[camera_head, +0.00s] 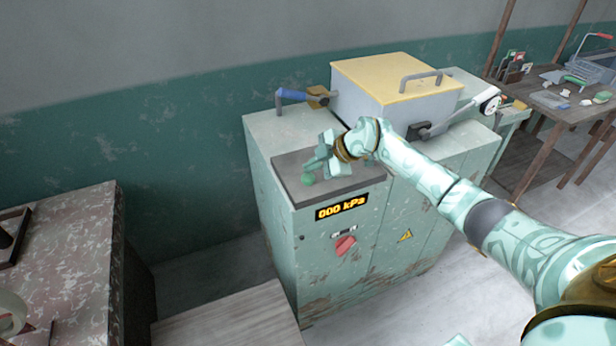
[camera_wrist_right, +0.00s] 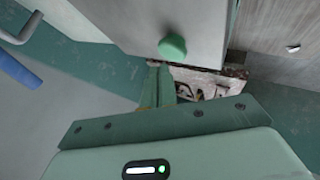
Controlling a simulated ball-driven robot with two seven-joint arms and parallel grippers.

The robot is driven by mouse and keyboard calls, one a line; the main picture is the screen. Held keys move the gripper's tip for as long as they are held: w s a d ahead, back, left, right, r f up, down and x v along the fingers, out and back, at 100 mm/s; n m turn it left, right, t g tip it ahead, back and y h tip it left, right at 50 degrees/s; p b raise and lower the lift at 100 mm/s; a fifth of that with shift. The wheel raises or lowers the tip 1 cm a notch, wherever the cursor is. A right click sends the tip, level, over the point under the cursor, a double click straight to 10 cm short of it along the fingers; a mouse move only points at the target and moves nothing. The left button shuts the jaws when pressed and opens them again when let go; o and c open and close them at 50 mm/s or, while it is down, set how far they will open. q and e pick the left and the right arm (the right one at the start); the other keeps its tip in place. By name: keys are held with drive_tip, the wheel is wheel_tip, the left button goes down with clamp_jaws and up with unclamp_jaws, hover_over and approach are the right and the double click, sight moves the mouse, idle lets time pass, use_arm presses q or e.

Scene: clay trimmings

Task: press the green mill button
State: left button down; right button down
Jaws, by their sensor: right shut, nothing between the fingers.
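The green mill button (camera_head: 308,178) is a round knob on the dark top plate of the mill cabinet (camera_head: 285,235), near its front left. It also shows in the right wrist view (camera_wrist_right: 172,47), just beyond the fingertips. My right gripper (camera_head: 312,165) is shut and empty, close behind and above the button in the head view. Its fingers show in the right wrist view (camera_wrist_right: 158,82). I cannot tell whether they touch the button. My left gripper is not in view.
The cabinet front has a display reading 000 kPa (camera_head: 342,207) and a red knob (camera_head: 345,246). A yellow-lidded box (camera_head: 395,80) with a handle and a blue-handled lever (camera_head: 292,94) stand behind. A worn bench (camera_head: 65,260) is at left, a cluttered table (camera_head: 560,105) at right.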

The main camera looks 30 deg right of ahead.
drive_tip(key=shift+f, duration=0.1)
drive_tip(key=shift+f, duration=0.25)
